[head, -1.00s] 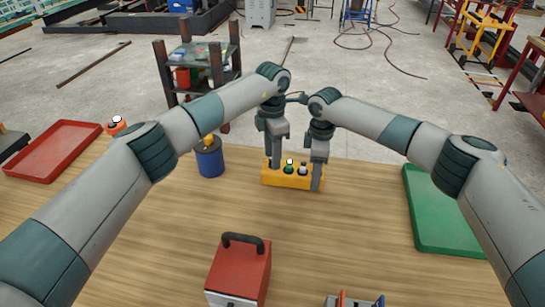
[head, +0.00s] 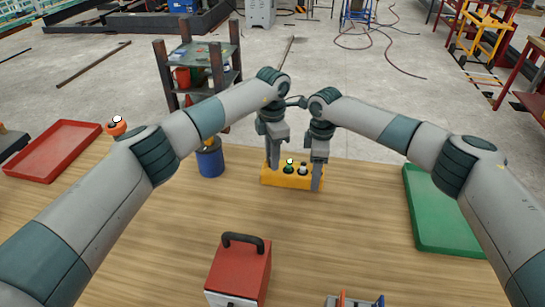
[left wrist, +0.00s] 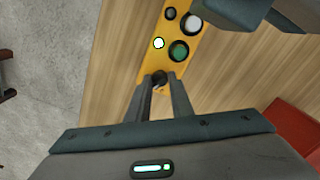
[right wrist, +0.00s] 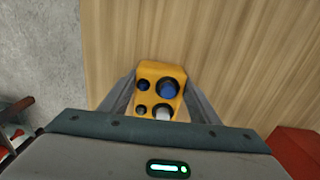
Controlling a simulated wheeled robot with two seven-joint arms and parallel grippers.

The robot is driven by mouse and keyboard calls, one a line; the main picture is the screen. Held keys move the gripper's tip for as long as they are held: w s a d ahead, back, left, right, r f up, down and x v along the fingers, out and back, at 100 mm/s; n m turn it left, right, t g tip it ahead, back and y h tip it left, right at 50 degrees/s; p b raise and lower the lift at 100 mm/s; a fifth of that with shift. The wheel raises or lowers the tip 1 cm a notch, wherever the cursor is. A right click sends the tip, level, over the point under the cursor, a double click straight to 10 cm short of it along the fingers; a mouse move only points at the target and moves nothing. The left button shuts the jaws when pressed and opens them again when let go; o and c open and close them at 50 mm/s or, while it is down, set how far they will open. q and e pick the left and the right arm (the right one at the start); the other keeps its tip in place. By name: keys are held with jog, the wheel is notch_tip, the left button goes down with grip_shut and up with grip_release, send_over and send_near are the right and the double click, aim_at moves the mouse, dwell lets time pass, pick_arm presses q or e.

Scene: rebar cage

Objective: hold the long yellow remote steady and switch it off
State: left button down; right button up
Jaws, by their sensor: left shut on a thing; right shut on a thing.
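The long yellow remote (head: 278,181) lies on the wooden table, with dark, green, blue and white round buttons on its top. Close up in the left wrist view, the remote (left wrist: 151,65) shows a small bright white spot with a green edge. My left gripper (left wrist: 160,84) is shut on a small dark knob (left wrist: 159,77) at the remote's left end. My left gripper (head: 274,166) points down there in the head view. My right gripper (head: 316,186) is shut around the body of the remote (right wrist: 150,72) near its other end, one finger on each side.
A blue can (head: 210,162) stands left of the remote, partly behind my left arm. A red tray (head: 50,150) is at the far left and a green tray (head: 432,215) at the right. A red box with a handle (head: 240,270) stands in front. The table between is clear.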

pick_arm(q)
jog(key=shift+n, duration=0.3)
jog(key=n, duration=1.1)
dwell(0.4)
jog(key=c, duration=1.6)
grip_release()
